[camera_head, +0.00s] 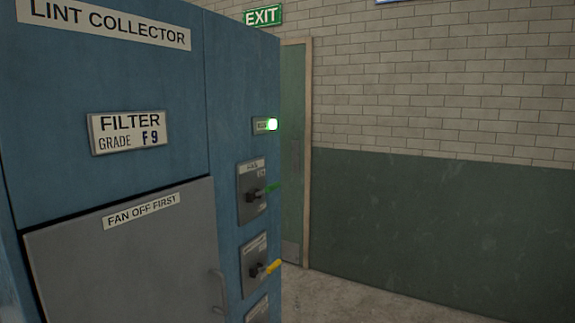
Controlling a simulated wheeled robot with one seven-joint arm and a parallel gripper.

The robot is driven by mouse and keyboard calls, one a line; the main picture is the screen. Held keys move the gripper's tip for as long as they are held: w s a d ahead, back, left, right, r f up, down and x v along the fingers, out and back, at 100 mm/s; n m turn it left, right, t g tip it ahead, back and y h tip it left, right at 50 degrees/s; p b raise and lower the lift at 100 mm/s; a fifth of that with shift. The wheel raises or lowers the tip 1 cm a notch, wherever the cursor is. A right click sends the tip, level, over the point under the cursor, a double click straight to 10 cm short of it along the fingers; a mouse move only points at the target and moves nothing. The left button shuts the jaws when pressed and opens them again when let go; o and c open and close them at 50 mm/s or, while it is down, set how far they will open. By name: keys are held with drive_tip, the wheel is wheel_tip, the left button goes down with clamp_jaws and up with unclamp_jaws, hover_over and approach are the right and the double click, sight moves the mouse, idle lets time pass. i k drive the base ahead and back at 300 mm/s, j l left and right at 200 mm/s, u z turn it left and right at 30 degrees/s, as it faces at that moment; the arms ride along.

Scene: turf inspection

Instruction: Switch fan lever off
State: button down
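A blue lint collector cabinet (236,60) fills the left side. On its narrow right section is an upper switch plate (251,207) with a green-tipped lever (270,188) pointing right and slightly up. Its short label is too blurred to read surely, though it may say FAN. Below is a second plate (254,250) with a yellow-tipped lever (272,266), also pointing right and slightly up; its label is unreadable. A green indicator lamp (271,125) is lit above both levers. My gripper is not in view.
A grey door (120,260) marked FAN OFF FIRST (141,211) has a handle (218,292) near the levers. A third plate (258,312) is cut off below. Bare floor (370,298) lies right of the cabinet, before a green door (292,150) and brick wall (440,90).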

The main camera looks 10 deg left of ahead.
sight(271, 188)
drive_tip(key=i+l+u, duration=0.15)
drive_tip(key=i+u, duration=0.2)
drive_tip(key=i, duration=0.15)
drive_tip(key=i+l+u, duration=0.3)
drive_tip(key=i, duration=0.15)
drive_tip(key=i+u, duration=0.15)
drive_tip(key=u, duration=0.3)
drive_tip(key=i+l+u, duration=0.15)
drive_tip(key=u, duration=0.25)
drive_tip(key=i+l+u, duration=0.15)
drive_tip(key=u, duration=0.3)
drive_tip(key=i+l+u, duration=0.1)
drive_tip(key=l+u, duration=0.15)
drive_tip(key=u, duration=0.15)
drive_tip(key=l+u, duration=0.2)
drive_tip(key=u, duration=0.25)
drive_tip(key=i+l+u, duration=0.15)
drive_tip(key=l+u, duration=0.2)
drive_tip(key=i+l+u, duration=0.1)
drive_tip(key=l+u, duration=0.2)
